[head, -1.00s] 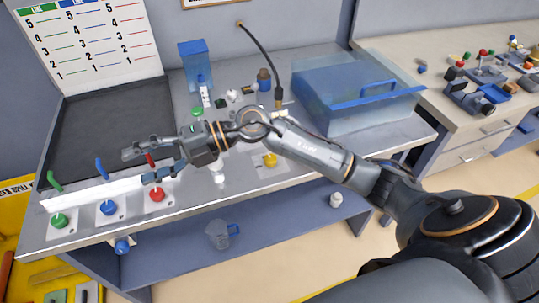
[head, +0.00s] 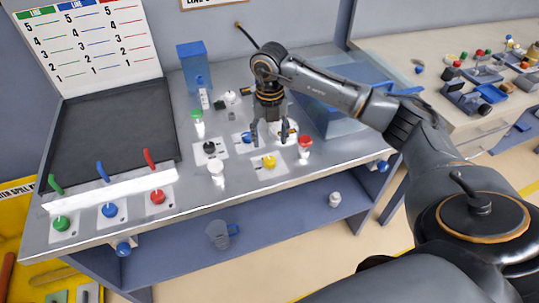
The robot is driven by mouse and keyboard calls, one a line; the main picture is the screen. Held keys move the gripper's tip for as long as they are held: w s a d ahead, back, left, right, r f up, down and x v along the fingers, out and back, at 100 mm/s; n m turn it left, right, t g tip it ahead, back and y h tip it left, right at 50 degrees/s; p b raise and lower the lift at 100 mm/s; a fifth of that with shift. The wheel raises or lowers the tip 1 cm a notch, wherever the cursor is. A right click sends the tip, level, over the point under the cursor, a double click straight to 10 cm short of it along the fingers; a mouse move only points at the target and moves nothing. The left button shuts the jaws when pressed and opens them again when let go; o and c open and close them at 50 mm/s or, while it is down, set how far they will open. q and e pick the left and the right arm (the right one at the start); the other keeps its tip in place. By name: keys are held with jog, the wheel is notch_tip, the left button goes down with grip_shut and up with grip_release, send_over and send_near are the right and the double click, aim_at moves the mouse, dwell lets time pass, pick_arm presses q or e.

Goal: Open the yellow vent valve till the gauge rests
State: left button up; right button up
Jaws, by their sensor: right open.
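The yellow valve knob (head: 269,161) sits on a white plate near the front edge of the bench. My right gripper (head: 269,141) points down just behind and above it, fingers apart, with nothing seen between them. The gripper is apart from the yellow knob in the picture. A white round part (head: 288,129) behind the gripper is partly hidden, and I cannot tell whether it is the gauge. No gauge needle is readable. My left gripper is not in view.
A blue knob (head: 247,138) and a red-topped white piece (head: 305,144) stand close on either side of the gripper. A black knob (head: 209,147) and a white cup-like piece (head: 216,168) are to the left. A clear blue box (head: 335,125) stands at the right.

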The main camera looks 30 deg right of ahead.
aim_at(270, 159)
notch_tip(270, 159, down, 9)
jog(key=shift+r+p, duration=0.2)
jog(key=shift+p, duration=0.6)
jog(key=c, duration=1.2)
jog(key=shift+o, duration=0.2)
